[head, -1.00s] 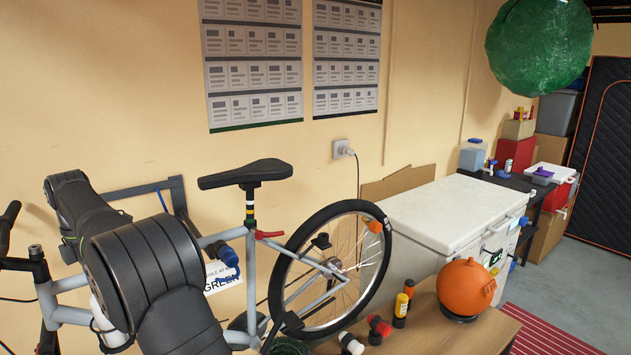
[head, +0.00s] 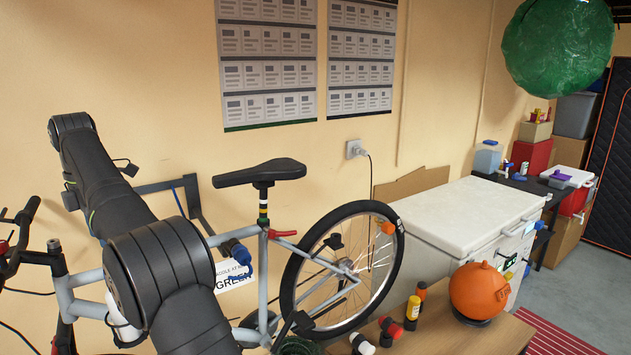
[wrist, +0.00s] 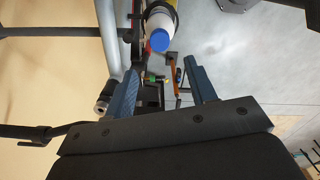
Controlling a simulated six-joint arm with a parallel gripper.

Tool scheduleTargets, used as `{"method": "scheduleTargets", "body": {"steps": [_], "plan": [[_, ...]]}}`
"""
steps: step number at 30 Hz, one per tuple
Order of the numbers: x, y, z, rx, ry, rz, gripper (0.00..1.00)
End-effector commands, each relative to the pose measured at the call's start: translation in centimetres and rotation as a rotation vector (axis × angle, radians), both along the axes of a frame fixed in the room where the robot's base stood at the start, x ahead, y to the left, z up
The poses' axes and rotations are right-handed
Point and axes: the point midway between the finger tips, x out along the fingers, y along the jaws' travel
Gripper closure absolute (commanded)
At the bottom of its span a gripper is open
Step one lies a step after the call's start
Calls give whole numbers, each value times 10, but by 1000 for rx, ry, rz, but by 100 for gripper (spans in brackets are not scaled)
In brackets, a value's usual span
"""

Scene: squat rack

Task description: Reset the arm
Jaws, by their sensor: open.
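My gripper (wrist: 163,92) shows in the wrist view with its two blue fingers spread apart and nothing between them. Past the fingertips, a white bottle with a blue cap (wrist: 160,40) sits beside a pale bike tube. In the head view my dark arm rises at the left, in front of the bicycle (head: 262,215).
A wooden bench (head: 480,338) holds an orange ball-shaped object (head: 480,290) and several small bottles. A white chest freezer (head: 470,215) stands behind it. A green round bag (head: 557,50) hangs at upper right. Posters (head: 267,65) are on the wall.

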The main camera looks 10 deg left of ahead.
Motion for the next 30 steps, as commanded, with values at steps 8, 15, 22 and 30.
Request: {"method": "scheduleTargets", "body": {"steps": [8, 15, 22, 30], "plan": [[0, 0, -4, -3, 1, 0, 49], [0, -1, -36, -4, 2, 0, 49], [0, -1, -78, -3, 1, 0, 49], [0, 0, -98, 4, -2, 0, 49]]}}
